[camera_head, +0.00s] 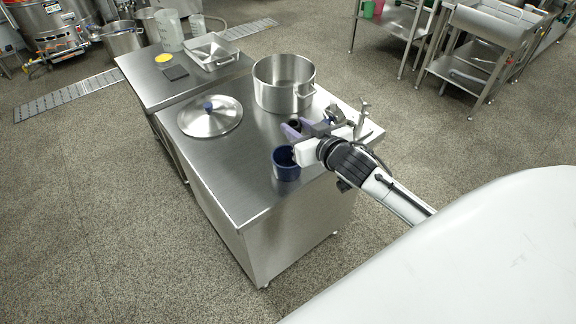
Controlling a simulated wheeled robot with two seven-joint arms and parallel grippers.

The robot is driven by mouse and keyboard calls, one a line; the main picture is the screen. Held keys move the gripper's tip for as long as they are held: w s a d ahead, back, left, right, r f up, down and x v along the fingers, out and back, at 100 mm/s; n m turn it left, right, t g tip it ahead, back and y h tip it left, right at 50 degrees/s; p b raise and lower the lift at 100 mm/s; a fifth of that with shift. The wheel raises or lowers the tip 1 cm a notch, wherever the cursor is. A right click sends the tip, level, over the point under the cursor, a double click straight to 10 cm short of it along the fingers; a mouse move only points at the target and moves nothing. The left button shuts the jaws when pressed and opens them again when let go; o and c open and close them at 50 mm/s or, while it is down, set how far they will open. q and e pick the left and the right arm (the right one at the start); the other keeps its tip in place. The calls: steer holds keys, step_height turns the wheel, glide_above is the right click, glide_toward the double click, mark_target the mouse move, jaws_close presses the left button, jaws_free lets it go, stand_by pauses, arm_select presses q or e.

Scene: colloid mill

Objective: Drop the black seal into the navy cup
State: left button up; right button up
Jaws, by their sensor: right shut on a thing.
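The navy cup (285,171) stands upright near the front edge of the steel table, its dark opening facing up. My right gripper (296,128), with purple fingers, is just behind and above the cup's far side. It is shut on the black seal (295,124), a small dark piece between the fingertips. The seal is apart from the cup, and part of it is hidden by the fingers. My left gripper is not in view.
A steel pot (284,84) stands behind my right gripper, and a lid with a blue knob (209,117) lies to the left. A metal fitting (362,117) stands at the table's right edge. The table's front left is clear.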

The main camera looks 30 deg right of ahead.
steer(key=shift+f+b, duration=0.35)
steer(key=shift+f, duration=1.25)
steer(key=o, duration=1.1)
steer(key=v, duration=1)
steer(key=shift+s, duration=0.2)
steer(key=s+a+f+n+g+y, duration=0.1)
steer(key=s+a+f+g+y, duration=0.1)
steer(key=s+a+f, duration=0.6)
steer(key=s+a+f+n+g+y, duration=0.2)
steer(key=s+a+f, duration=0.6)
steer(key=f, duration=0.6)
steer(key=shift+s+a+f+g, duration=0.2)
steer(key=shift+s+a+g, duration=0.2)
steer(key=shift+a+g, duration=0.25)
